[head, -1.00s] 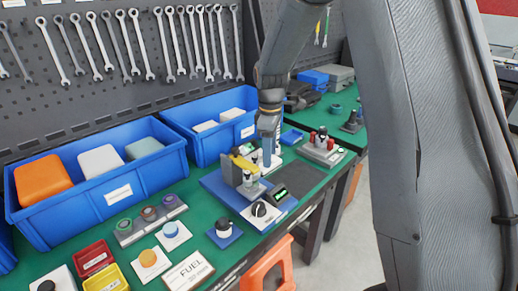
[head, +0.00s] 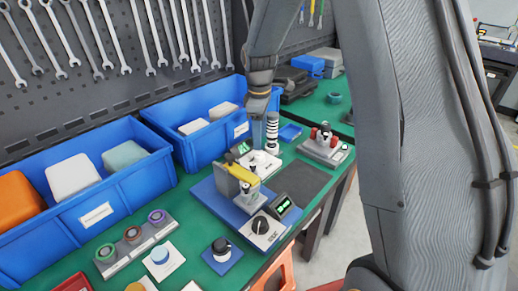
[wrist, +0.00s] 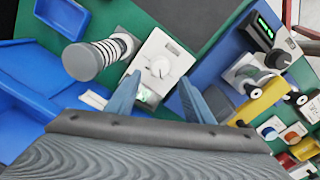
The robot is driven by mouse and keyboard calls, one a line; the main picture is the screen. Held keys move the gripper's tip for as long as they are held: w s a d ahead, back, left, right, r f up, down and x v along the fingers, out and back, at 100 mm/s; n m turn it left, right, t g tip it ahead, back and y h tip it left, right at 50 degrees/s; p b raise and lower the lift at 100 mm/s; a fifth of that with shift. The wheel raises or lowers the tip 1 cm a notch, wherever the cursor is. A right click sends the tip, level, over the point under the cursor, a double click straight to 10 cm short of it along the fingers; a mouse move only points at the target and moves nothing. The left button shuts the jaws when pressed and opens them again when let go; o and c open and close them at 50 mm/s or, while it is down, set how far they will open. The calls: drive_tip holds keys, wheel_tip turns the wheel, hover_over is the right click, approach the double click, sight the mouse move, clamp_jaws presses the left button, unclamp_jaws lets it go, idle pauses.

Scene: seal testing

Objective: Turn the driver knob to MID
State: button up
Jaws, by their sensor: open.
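A white knob (wrist: 160,68) with a pointer sits on a white plate (wrist: 173,50) beside a small green-lit display (wrist: 147,94) in the wrist view. The plate also shows in the head view (head: 262,165). A black knob (head: 260,225) sits on another white panel at the front of the blue base, with a dark display (head: 284,206) beside it. I cannot read which is the driver knob. My gripper (wrist: 160,79) is open, its blue fingers apart on either side of the white knob's line in the wrist view; I cannot tell its height above the knob.
A yellow-topped fixture (head: 243,174) stands close beside the white plate. A ribbed cylinder (head: 272,132) stands behind it. Blue bins (head: 190,130) line the back. Another knobbed device (head: 323,146) stands to the right; a dark mat (head: 300,184) is bare.

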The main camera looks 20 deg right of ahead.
sight(259, 156)
drive_tip(key=shift+w+a+f+p, duration=0.1)
drive_tip(key=shift+f+p, duration=0.3)
drive_tip(key=shift+f, duration=1.4)
drive_tip(key=shift+w+f+p, duration=0.1)
drive_tip(key=shift+f+p, duration=0.3)
drive_tip(key=shift+f, duration=1.35)
drive_tip(key=c, duration=1)
drive_tip(key=shift+c, duration=0.2)
